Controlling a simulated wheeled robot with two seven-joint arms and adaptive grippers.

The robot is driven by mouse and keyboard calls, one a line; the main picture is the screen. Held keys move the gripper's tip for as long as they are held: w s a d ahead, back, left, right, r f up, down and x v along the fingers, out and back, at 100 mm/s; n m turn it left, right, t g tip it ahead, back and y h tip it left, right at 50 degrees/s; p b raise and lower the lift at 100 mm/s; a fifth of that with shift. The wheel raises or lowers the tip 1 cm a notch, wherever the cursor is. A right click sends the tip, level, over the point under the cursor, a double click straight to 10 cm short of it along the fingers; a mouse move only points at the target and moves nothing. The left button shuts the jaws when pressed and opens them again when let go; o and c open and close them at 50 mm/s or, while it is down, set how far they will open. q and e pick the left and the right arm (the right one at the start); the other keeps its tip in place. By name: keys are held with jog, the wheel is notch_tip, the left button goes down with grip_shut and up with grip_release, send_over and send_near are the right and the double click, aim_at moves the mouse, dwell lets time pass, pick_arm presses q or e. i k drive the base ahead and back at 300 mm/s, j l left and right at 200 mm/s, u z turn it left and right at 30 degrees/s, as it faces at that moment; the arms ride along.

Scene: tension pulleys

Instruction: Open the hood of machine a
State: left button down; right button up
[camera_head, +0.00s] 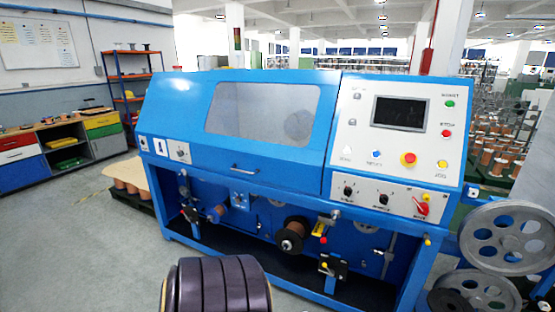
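A blue machine (180,206) stands in front of me and fills the middle of the head view. I see no label that tells whether it is machine a. Its blue hood (190,108) is shut and has a large grey window (262,113). A bar handle (245,169) sits on the hood's lower front edge and nothing touches it. Neither of my grippers is in view.
A white control panel (390,133) with a dark screen and buttons is right of the hood. Spoked metal wheels (507,234) stand at the lower right. A spool (292,232) sticks out below the hood. A workbench (60,141) stands at the left, with free floor before it.

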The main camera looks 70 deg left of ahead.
aim_at(297, 168)
jog(key=u, duration=2.6)
